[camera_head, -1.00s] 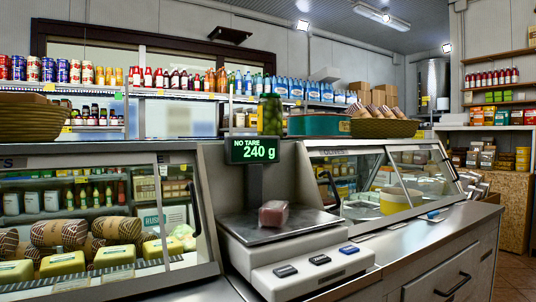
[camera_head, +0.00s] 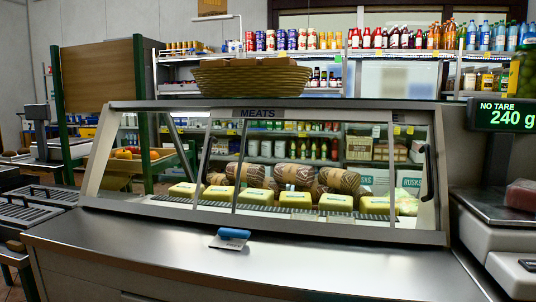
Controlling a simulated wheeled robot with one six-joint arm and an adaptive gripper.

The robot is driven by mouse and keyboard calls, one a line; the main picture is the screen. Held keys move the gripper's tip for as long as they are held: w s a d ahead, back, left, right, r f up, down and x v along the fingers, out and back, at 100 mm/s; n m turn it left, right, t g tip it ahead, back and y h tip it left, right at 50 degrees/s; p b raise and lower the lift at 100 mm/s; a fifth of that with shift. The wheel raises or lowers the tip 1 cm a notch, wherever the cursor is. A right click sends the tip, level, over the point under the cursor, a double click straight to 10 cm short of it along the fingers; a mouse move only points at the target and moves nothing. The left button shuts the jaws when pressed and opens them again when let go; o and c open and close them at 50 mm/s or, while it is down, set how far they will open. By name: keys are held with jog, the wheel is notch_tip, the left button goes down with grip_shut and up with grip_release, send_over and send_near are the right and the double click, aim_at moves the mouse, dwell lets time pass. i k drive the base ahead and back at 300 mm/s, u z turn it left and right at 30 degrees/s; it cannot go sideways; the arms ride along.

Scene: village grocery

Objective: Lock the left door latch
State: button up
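The meats display case (camera_head: 260,113) stands in front of me, with slanted glass panels in a metal frame. A slim upright frame bar (camera_head: 238,170) divides the glass left of the middle. A dark curved handle (camera_head: 427,172) is at the right end of the glass. I cannot make out a door latch clearly, nor tell whether one is locked. My gripper is not in view.
A blue-handled item (camera_head: 232,236) lies on the steel counter (camera_head: 130,240) before the case; the counter around it is clear. A scale (camera_head: 490,215) with a meat piece (camera_head: 520,195) stands at right. A woven basket (camera_head: 250,80) sits on top of the case.

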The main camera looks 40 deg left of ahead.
aim_at(226, 233)
jog(key=u, duration=1.65)
jog(key=k, duration=1.15)
jog(key=u, duration=0.6)
jog(key=i, duration=1.15)
jog(key=z, duration=0.25)
